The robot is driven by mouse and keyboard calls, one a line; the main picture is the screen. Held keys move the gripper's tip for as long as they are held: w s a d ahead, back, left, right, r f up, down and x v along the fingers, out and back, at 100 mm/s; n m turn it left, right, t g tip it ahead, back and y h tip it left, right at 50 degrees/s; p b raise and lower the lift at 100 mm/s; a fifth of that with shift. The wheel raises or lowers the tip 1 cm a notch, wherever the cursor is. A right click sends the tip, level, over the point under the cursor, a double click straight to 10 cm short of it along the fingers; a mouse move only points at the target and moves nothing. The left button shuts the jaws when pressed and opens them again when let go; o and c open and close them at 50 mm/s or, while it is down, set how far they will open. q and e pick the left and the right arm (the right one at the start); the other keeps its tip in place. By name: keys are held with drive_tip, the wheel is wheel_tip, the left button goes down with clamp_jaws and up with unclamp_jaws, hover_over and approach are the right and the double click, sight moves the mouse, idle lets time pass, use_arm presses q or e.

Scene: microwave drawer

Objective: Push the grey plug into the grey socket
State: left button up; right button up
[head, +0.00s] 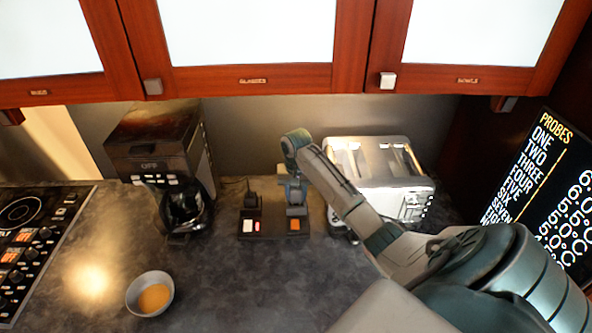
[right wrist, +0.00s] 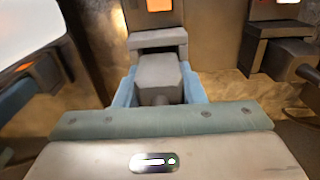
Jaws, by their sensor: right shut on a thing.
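The grey plug (right wrist: 158,72) is a blocky piece between the two blue fingers of my right gripper (right wrist: 159,88) in the right wrist view. My right gripper is shut on it. The grey socket (right wrist: 158,39) is directly ahead of the plug and lined up with it; I cannot tell how deep the plug sits in it. In the head view my right gripper (head: 296,190) points down over the right half of the dark socket board, in front of the toaster, and mostly hides the plug. My left gripper is not in view.
The dark board (head: 275,233) carries an orange switch (head: 294,225) and a second, dark plug (head: 252,198) on the left. A toaster (head: 375,160) stands close on the right, a coffee maker (head: 160,150) on the left. A bowl (head: 150,293) sits at front left.

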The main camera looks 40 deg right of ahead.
drive_tip(key=shift+f, duration=0.35)
drive_tip(key=o, duration=1.1)
drive_tip(key=shift+d+r+b, duration=0.1)
drive_tip(key=shift+r+b, duration=0.2)
drive_tip(key=shift+r, duration=0.05)
wheel_tip(320, 180, up, 5)
drive_tip(key=shift+f+b, duration=0.15)
drive_tip(key=shift+b, duration=0.9)
wheel_tip(320, 180, up, 4)
drive_tip(key=shift+f+p, duration=0.1)
drive_tip(key=shift+p, duration=0.8)
drive_tip(key=shift+r+p, duration=0.6)
drive_tip(key=shift+r, duration=0.15)
